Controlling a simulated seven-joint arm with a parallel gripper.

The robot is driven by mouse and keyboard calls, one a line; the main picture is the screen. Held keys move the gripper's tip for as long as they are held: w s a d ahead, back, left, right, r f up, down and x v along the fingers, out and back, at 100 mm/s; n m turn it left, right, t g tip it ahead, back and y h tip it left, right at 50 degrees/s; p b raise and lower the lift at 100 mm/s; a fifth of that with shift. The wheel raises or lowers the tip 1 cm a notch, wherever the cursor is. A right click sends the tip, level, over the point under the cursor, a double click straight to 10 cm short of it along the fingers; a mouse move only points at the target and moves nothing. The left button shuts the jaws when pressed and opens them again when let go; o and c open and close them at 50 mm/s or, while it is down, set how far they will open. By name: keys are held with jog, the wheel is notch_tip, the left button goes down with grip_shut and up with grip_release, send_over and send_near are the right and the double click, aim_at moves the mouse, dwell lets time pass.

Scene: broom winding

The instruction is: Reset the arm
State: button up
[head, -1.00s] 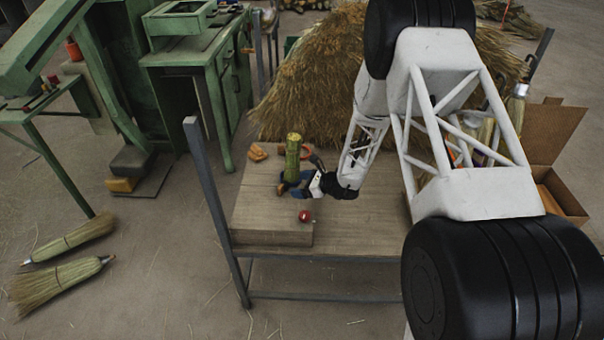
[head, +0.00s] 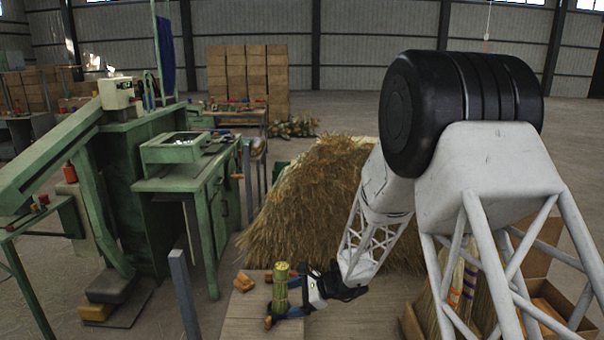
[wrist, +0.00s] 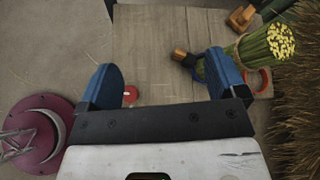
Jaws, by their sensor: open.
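My gripper (head: 292,296) is low over the wooden table (head: 240,325) in the head view. In the wrist view its two blue fingers stand wide apart with nothing between them (wrist: 163,80). An upright bundle of broom straw (head: 280,287) stands close by the fingers in the head view. In the wrist view the bundle (wrist: 222,68) is outside the right finger, which overlaps it in the picture; I cannot tell whether they touch. My arm reaches in from the right, and the front of the table is below the head view.
A large straw pile (head: 305,205) rises behind the table and lies at the wrist view's right edge. A green machine (head: 185,180) stands at left. A cardboard box (head: 545,265) is at right, partly behind my arm. A small red object (wrist: 131,94) lies near the left finger.

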jog(key=s+d+r+n+g+h, duration=0.1)
jog(key=s+d+r+n+h, duration=0.45)
jog(key=s+r, duration=0.7)
jog(key=s+d+r+n+h, duration=0.2)
jog(key=s+d+r+n, duration=0.55)
jog(key=s, duration=0.75)
jog(key=s+d+r+n+t+h, duration=0.1)
jog(key=s+d+r+h, duration=0.1)
jog(key=s, duration=0.4)
jog(key=s+d+r+n+t+h, duration=0.1)
jog(key=s+d+r+h, duration=0.1)
jog(key=s+d+r, duration=0.2)
jog(key=shift+s+d+r, duration=0.3)
jog(key=shift+s+d, duration=0.5)
jog(key=shift+s, duration=0.4)
jog(key=shift+h, duration=0.25)
